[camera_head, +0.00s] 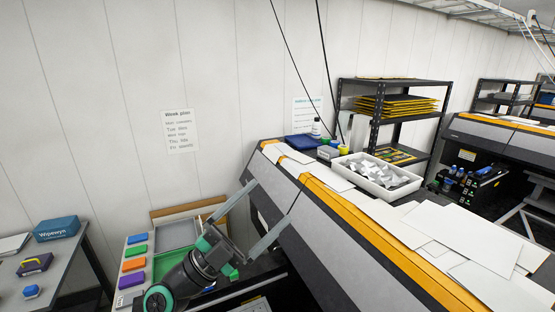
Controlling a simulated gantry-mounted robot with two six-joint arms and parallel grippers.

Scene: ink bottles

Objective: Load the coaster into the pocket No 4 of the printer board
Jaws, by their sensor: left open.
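My left gripper (272,201) is open, with its two long grey fingers spread apart in front of the large grey, black and yellow printer (345,245). No object shows between the fingers. The arm hides part of a bench with a grey tray (176,234) and a row of coloured blocks (135,252) in green, orange, purple and other colours. I cannot pick out the coaster or the numbered pockets of the printer board. My right gripper is not in view.
White sheets (450,225) and a white bin of silvery pieces (378,176) lie on the printer's top. A black shelf (393,105) stands behind. A grey table (58,265) at left holds a blue Wypewyn box (57,228). Cables hang near the middle.

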